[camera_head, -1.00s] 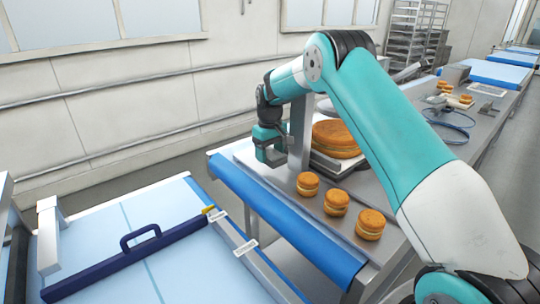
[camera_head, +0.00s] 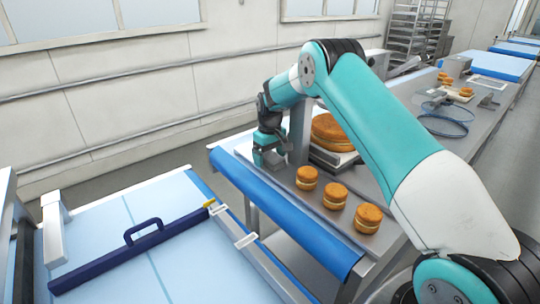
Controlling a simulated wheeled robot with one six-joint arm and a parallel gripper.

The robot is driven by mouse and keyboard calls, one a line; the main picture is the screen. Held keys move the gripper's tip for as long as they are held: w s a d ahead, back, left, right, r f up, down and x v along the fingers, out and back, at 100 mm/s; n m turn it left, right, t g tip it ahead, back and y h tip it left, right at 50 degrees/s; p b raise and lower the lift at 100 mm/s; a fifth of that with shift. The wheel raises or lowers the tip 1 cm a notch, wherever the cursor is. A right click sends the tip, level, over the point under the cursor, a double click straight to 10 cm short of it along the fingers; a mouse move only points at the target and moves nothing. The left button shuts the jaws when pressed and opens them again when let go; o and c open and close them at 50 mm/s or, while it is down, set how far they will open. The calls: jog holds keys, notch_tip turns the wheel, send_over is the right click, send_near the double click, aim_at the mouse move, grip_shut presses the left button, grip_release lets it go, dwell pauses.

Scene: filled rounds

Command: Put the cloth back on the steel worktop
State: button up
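The steel worktop (camera_head: 283,182) runs from the middle to the upper right, with a blue rounded edge (camera_head: 285,215) on its near left side. My gripper (camera_head: 268,160) points down at the worktop's far left end, beside the large filled round (camera_head: 330,130). Its fingers are small and partly hidden by its own body, so I cannot tell whether they are open or hold anything. I cannot make out a cloth for certain in this view.
Three small filled rounds (camera_head: 335,196) stand in a row on the near part of the worktop. A blue cable (camera_head: 445,122) lies farther right. A light blue conveyor (camera_head: 190,265) with a dark blue handled bar (camera_head: 130,258) is at lower left. A gap separates it from the worktop.

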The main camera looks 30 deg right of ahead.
aim_at(270, 155)
jog(key=shift+r, duration=0.1)
notch_tip(270, 155, up, 12)
jog(key=b, duration=0.3)
jog(key=s+a+r+n, duration=0.1)
jog(key=s+a+r, duration=0.3)
jog(key=s+a, duration=0.15)
jog(key=s+a+r+n+y, duration=0.1)
jog(key=s+a+r, duration=0.1)
jog(key=s+a, duration=0.6)
jog(key=s+a+r+n+y, duration=0.2)
jog(key=s+a, duration=0.2)
jog(key=s, duration=0.9)
jog(key=s+a+f, duration=0.1)
jog(key=s, duration=0.6)
jog(key=s+a+f+y, duration=0.1)
jog(key=s+a, duration=0.1)
jog(key=s, duration=0.6)
jog(key=shift+s+a+f+n, duration=0.15)
jog(key=shift+a+n, duration=0.15)
jog(key=shift+n, duration=0.1)
jog(key=shift+c, duration=0.3)
